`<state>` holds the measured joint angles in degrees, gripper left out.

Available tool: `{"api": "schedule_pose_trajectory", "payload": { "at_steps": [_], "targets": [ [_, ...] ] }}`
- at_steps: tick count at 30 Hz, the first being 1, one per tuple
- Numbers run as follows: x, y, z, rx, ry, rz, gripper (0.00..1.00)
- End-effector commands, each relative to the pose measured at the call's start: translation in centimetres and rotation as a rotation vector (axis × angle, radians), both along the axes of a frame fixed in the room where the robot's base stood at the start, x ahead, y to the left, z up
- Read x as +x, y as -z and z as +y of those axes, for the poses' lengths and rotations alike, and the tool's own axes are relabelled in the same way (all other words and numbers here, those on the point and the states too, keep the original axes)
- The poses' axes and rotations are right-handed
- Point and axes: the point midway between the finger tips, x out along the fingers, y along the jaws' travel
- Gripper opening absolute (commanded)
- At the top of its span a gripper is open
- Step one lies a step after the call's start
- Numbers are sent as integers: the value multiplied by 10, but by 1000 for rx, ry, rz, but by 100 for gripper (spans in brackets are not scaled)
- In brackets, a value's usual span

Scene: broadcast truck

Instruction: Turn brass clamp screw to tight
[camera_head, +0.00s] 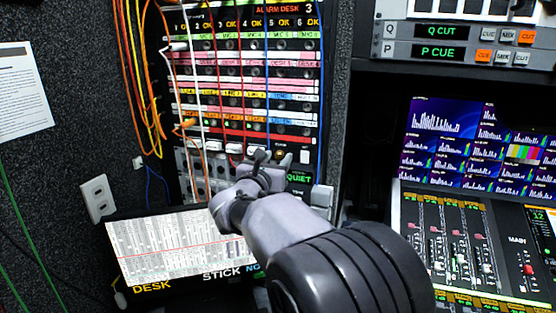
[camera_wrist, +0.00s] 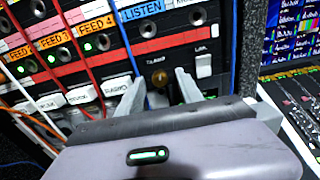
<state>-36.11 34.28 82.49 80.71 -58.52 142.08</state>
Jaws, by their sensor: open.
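The brass clamp screw (camera_wrist: 159,76) shows in the wrist view as a small round brownish head on the dark lower strip of the rack panel. My gripper (camera_wrist: 159,88) is open, with one grey finger to the left of the screw and one to the right. Gaps show between the screw and both fingers. In the head view my gripper (camera_head: 272,160) is at the lower part of the patch panel (camera_head: 288,130), and it hides the screw there. I cannot tell the screw's turn position.
Blue and red patch cables (camera_wrist: 122,45) hang close to the left of my gripper. A row of white buttons (camera_wrist: 82,95) lies left of it. A lit QUIET sign (camera_head: 299,178) is just right. A printed sheet (camera_head: 165,250) lies below left; a mixing console (camera_head: 470,250) stands right.

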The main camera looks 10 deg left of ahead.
Motion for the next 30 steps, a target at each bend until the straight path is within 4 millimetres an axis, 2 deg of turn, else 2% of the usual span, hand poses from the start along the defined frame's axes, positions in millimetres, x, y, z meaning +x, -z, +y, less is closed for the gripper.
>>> {"api": "schedule_pose_trajectory", "payload": {
  "at_steps": [7,8,14,23,30],
  "targets": [
    [1,0,0,0,0,0,43],
    [1,0,0,0,0,0,39],
    [1,0,0,0,0,0,0],
    [1,0,0,-15,0,2,0],
    [0,1,0,-123,0,16,0]
  ]
}}
